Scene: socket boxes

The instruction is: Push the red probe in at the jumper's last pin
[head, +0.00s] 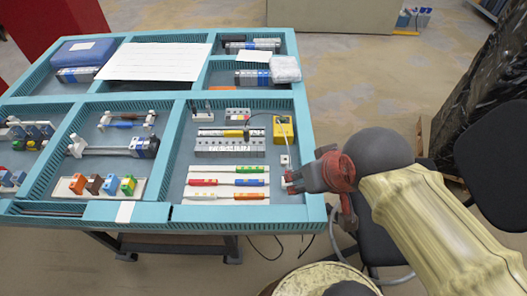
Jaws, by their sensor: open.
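A grey terminal strip (230,148) lies in the right front compartment of the teal tray. A yellow piece (234,133) lies along it, perhaps the jumper; its pins are too small to make out. A yellow box (284,130) stands to the right, with a thin dark lead running left toward the strip. I cannot tell which small part is the red probe. A slim tool with a red section (203,182) lies in front of the strip. My gripper (289,184) is open at the compartment's right edge, right of the slim tools; no held thing shows.
Several slim coloured tools lie in a row at the front of the compartment. A small white part (285,160) sits beside my gripper. The teal tray (185,213) has raised dividers. Other compartments hold coloured blocks, rail parts and a white sheet (153,61). A black chair stands at the right.

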